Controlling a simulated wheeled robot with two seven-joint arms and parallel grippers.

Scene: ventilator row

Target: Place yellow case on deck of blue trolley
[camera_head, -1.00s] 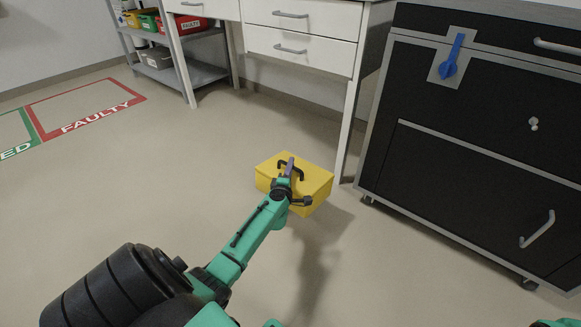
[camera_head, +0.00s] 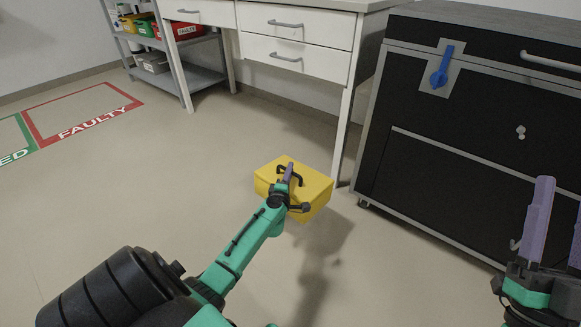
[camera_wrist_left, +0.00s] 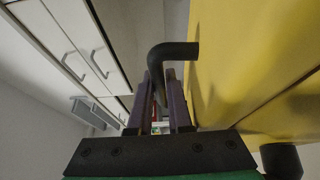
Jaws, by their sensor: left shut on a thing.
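The yellow case (camera_head: 312,192) is a box with a black handle on its upper face. My left gripper (camera_head: 288,172) is shut on that handle. The case's shadow lies apart from it, lower on the floor, so it looks held above the floor. In the left wrist view the black handle (camera_wrist_left: 172,52) passes between the purple fingers, with the yellow case wall (camera_wrist_left: 245,60) to the right. My right gripper (camera_head: 560,205) is at the right edge, fingers up and apart, partly cut off, with nothing seen between them. No blue trolley shows.
A black cabinet (camera_head: 440,150) with a blue lever (camera_head: 441,70) stands right of the case. A white drawer desk (camera_head: 300,55) is behind it. A grey shelf (camera_head: 185,80) with bins is at the back left. Floor on the left is clear, with red and green marked zones.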

